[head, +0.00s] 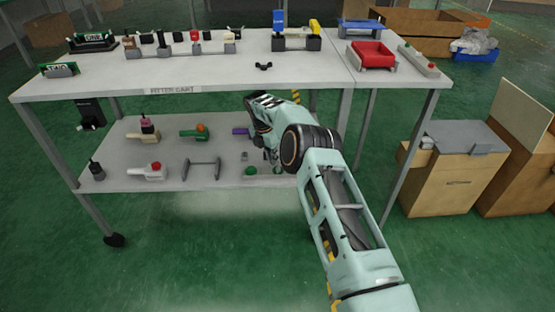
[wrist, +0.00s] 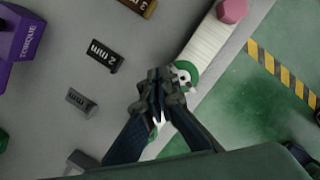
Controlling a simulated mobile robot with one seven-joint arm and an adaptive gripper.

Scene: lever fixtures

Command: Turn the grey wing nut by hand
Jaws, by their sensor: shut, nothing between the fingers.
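A small dark, wing-shaped piece (head: 263,66) lies on the upper white table top in the head view; it looks like a wing nut, though it appears nearly black rather than clearly grey. It is not recognisable in the wrist view. My gripper (wrist: 158,82) is shut and empty in the wrist view, with its fingertips together. It is over the lower shelf, below the table top, and apart from the dark piece. A green and white round part (wrist: 186,75) shows just beside the fingertips; I cannot tell whether they touch it. My arm hides part of the lower shelf in the head view.
The lower shelf (head: 215,181) holds several fixtures, including a grey bar handle (head: 201,170). A purple block marked TORQUE (wrist: 22,38) and a black 2 mm label (wrist: 101,56) show in the wrist view. A red tray (head: 372,56) stands at upper right.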

